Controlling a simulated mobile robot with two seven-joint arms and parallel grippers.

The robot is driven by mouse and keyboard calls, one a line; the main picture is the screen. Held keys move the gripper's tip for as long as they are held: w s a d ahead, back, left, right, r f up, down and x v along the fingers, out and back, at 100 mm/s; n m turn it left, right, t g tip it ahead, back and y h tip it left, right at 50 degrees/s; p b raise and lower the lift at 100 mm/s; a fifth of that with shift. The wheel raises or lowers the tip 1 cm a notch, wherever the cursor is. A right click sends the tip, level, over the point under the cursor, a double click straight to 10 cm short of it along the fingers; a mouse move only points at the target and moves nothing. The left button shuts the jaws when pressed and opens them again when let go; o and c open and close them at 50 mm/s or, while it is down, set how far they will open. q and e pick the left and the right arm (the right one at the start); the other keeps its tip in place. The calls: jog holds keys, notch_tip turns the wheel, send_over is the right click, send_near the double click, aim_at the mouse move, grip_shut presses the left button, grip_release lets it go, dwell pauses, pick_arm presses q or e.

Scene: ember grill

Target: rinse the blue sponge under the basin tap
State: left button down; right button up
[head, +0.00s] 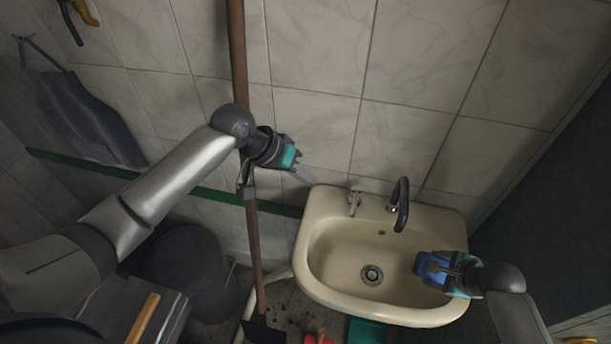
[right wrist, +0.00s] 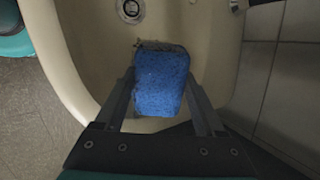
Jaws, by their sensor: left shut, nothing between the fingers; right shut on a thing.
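The blue sponge (head: 432,267) is between the fingers of my right gripper (head: 440,268), over the right side of the basin. The right wrist view shows the sponge (right wrist: 160,82) gripped on both sides by the fingers, above the basin's edge. The cream basin (head: 322,277) has a drain in its middle. The dark curved tap (head: 402,205) stands on the basin's back ledge, up and left of the sponge, with a lighter handle (head: 355,202) beside it. No water shows. My left gripper (head: 297,160) is shut and empty near the tiled wall, left of the basin.
A broom with a long brown handle (head: 254,240) stands behind and below my left wrist. A dark apron (head: 88,112) hangs on the wall at left. A round black thing (head: 190,270) stands at lower left. The basin bowl looks empty.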

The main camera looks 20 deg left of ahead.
jog(key=s+d+r, duration=0.2)
jog(key=d+r, duration=0.2)
jog(key=shift+d, duration=0.3)
dwell(0.5)
jog(key=shift+s, duration=0.15)
dwell(1.1)
